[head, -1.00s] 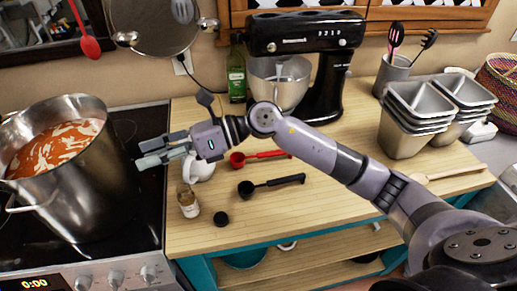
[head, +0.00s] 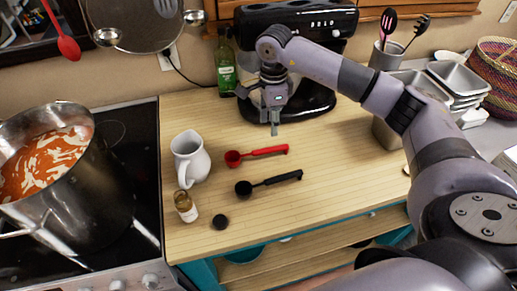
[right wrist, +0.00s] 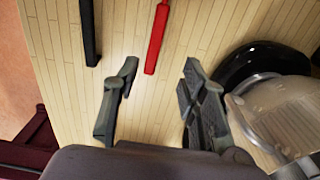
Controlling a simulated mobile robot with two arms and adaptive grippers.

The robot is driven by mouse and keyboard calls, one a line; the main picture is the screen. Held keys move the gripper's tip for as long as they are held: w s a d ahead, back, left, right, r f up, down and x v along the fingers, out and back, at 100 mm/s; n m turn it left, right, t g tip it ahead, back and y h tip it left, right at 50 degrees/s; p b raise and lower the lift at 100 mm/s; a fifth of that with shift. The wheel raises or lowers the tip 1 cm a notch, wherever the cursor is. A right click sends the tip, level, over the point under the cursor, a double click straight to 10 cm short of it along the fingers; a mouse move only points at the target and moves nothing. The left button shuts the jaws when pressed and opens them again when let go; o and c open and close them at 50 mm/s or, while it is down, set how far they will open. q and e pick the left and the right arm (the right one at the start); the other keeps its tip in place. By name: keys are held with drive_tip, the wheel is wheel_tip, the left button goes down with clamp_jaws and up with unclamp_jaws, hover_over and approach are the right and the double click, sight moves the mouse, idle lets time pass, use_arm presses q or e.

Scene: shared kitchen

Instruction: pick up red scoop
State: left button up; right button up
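The red scoop (head: 268,151) lies flat on the wooden counter, its bowl to the left and its handle to the right. In the right wrist view its red handle (right wrist: 157,38) comes in from the top; its bowl is out of that frame. My right gripper (head: 274,128) points down just behind the handle's right part, apart from it. In the right wrist view the gripper (right wrist: 157,86) is open and empty, with the handle's end beyond the gap between its fingers. My left gripper is in neither current view.
A black scoop (head: 272,183) lies parallel in front of the red one. A white pitcher (head: 189,160), small bottle (head: 186,207) and black cap (head: 220,221) stand to the left. The black stand mixer (head: 305,100) is close behind my gripper. The counter's front right is clear.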

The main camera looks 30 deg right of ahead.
drive_tip(key=p, duration=0.2)
hover_over(270, 149)
drive_tip(key=f, duration=0.5)
drive_tip(key=shift+w+d+f, duration=0.15)
drive_tip(key=shift+w+f, duration=0.2)
drive_tip(key=shift+w, duration=0.05)
drive_tip(key=shift+s+f, duration=0.1)
drive_tip(key=shift+f, duration=0.15)
drive_tip(key=f+p, duration=0.1)
drive_tip(key=f, duration=0.1)
drive_tip(key=f+p, duration=0.1)
drive_tip(key=shift+s+a+f+p, duration=0.2)
drive_tip(key=shift+s+p, duration=0.1)
drive_tip(key=shift+w+f, duration=0.1)
drive_tip(key=shift+f, duration=0.6)
drive_tip(key=shift+c, duration=0.4)
clamp_jaws()
